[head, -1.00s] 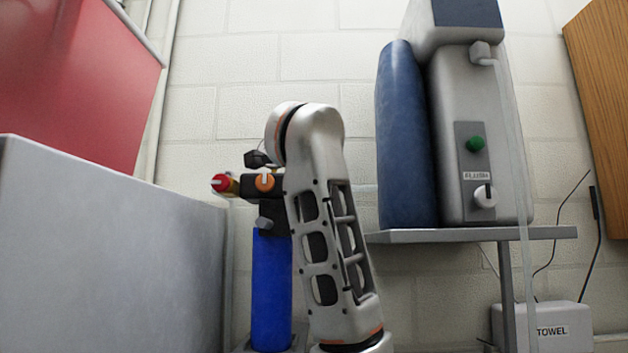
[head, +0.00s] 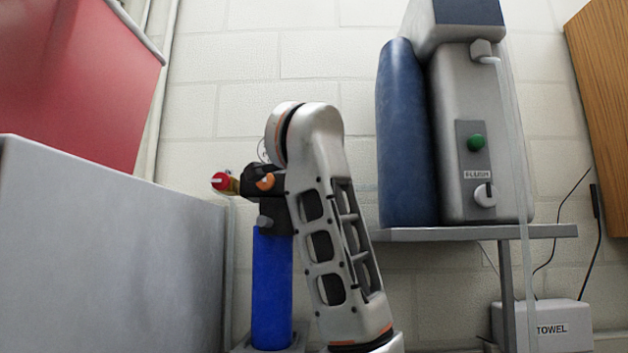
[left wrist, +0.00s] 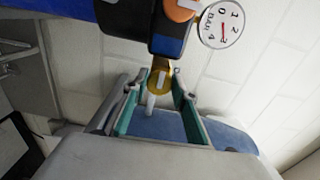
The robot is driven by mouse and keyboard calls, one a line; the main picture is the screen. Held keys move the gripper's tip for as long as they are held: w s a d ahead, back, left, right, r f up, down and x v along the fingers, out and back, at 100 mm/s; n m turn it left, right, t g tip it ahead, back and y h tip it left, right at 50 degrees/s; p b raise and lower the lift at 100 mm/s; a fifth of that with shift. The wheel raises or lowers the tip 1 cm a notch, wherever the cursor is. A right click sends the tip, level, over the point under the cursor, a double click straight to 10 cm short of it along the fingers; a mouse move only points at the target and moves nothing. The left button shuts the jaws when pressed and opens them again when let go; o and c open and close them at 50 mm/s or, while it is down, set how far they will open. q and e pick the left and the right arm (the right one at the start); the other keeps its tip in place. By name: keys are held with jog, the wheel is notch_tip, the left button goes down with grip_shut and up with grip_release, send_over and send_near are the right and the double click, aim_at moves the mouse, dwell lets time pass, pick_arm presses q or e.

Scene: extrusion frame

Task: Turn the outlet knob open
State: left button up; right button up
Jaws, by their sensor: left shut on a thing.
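A blue cylinder (head: 271,290) stands upright with a black valve body (head: 278,212) on top. An orange knob (head: 265,182) on its front is partly covered by a black part. A red knob (head: 219,181) with a pale line is at the end of the brass fitting at left. In the left wrist view, my left gripper (left wrist: 160,76) has teal-lined fingers on both sides of a brass knob (left wrist: 158,88) with a pale bar. It is shut on this knob, just below the black valve body. My arm link hides the gripper in the head view. My right gripper is not in view.
A round gauge (left wrist: 222,25) is beside the valve in the left wrist view. A grey box (head: 110,250) is at left. At right, a shelf (head: 470,234) bears a grey flush unit (head: 480,130) and a blue roll (head: 405,140). A towel box (head: 560,328) is below.

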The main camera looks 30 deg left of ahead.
pick_arm(q)
jog(key=o, duration=1.1)
jog(key=shift+c, duration=0.2)
jog(key=shift+s, duration=0.1)
jog(key=v, duration=0.7)
jog(key=shift+s, duration=0.25)
jog(key=shift+d, duration=0.1)
